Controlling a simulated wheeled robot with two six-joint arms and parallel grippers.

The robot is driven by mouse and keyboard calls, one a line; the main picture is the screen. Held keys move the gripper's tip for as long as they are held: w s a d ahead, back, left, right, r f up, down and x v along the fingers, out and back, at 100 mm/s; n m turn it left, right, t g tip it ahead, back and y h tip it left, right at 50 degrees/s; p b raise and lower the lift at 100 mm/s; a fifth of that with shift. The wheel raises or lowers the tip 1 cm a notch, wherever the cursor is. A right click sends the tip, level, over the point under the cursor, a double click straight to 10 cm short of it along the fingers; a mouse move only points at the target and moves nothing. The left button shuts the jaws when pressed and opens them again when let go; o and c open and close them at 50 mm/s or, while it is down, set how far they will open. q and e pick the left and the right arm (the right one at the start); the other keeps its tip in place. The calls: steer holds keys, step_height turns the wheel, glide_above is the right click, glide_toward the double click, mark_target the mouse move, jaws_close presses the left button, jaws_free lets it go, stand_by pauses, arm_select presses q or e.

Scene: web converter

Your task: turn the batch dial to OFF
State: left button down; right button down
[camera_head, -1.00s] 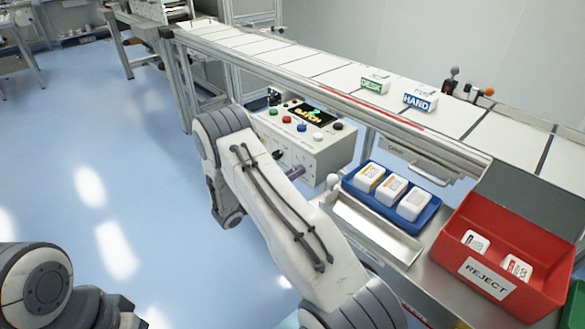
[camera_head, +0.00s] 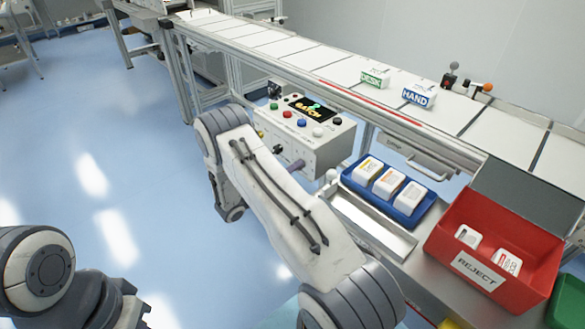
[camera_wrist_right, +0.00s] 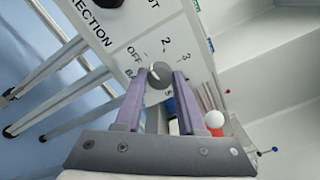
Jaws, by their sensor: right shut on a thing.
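The batch dial (camera_wrist_right: 158,75) is a dark round knob on the white face of a control box (camera_head: 310,149). The markings OFF, 2 and 3 are printed around it in the right wrist view. My right gripper (camera_wrist_right: 160,79) is shut on the dial, with one purple finger on each side. A pale line shows on the knob, but I cannot tell which marking it points to. In the head view a purple finger of my right gripper (camera_head: 292,167) shows at the box's front, and my arm hides part of that face. My left gripper is out of view.
A conveyor (camera_head: 330,72) runs behind the box, with small labelled cartons on it. A blue tray (camera_head: 421,210) of white packs, a metal tray (camera_head: 365,226) and a red REJECT bin (camera_head: 535,255) stand to the right. Blue floor is clear at left.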

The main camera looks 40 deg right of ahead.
steer(key=c, duration=0.5)
jaws_free()
steer(key=shift+a, duration=0.1)
steer(key=a, duration=1)
steer(key=shift+s+a, duration=0.15)
steer(key=shift+s, duration=0.25)
